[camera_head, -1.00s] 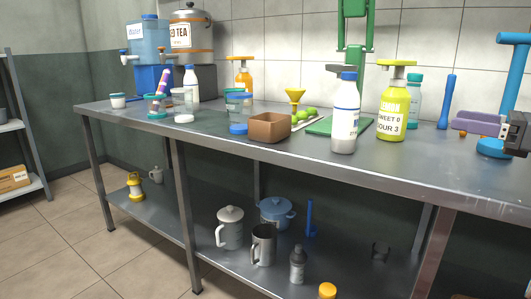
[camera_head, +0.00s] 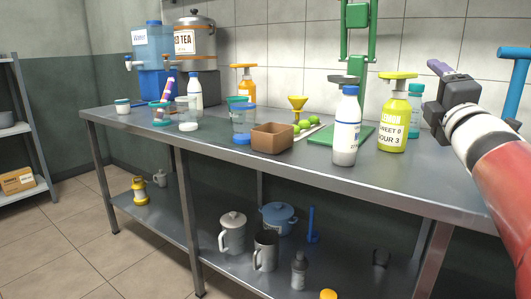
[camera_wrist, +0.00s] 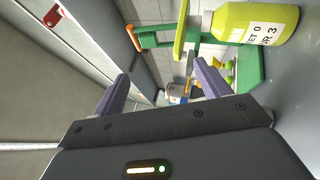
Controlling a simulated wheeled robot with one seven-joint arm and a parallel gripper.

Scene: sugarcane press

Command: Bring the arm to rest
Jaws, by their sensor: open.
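My gripper (camera_head: 438,68) is raised above the right part of the steel table (camera_head: 270,165), beside the yellow-green sauce bottle (camera_head: 393,125). In the wrist view my gripper (camera_wrist: 163,72) has its two purple fingers spread apart with nothing between them. The yellow-green bottle also shows at the upper right of the wrist view (camera_wrist: 262,22), beyond the fingers. My arm hides part of the table's right end.
A white bottle with a blue cap (camera_head: 346,130), a brown box (camera_head: 272,141) and a green press (camera_head: 357,60) stand on the table. A teal-capped bottle (camera_head: 414,105) is close to my gripper. A blue T-shaped tool (camera_head: 516,85) rises at the far right.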

